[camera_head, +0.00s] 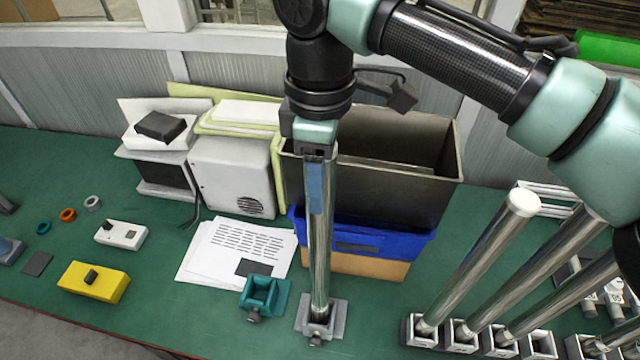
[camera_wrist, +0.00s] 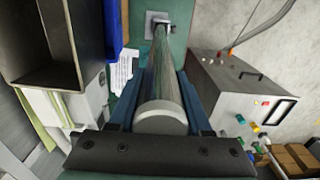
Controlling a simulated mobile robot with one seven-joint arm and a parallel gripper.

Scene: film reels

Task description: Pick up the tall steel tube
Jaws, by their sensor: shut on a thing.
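The tall steel tube (camera_head: 321,255) is shiny and stands about upright in the middle of the head view. Its lower end is at a small grey clamp-like holder (camera_head: 336,322) on the green bench; I cannot tell how deep it sits. My gripper (camera_head: 316,200) points down and is shut on the upper part of the tube, with one blue finger showing in front. In the wrist view the tube's pale end cap (camera_wrist: 160,117) lies between the two blue fingers of my gripper (camera_wrist: 160,95), and the tube runs away to the holder (camera_wrist: 157,20).
More steel tubes (camera_head: 475,260) lean in a row of sockets at the right. A dark open bin (camera_head: 410,185) and a blue tray (camera_head: 415,245) stand close behind the tube. A teal square holder (camera_head: 280,297) is just left. A yellow box (camera_head: 93,282) is farther left.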

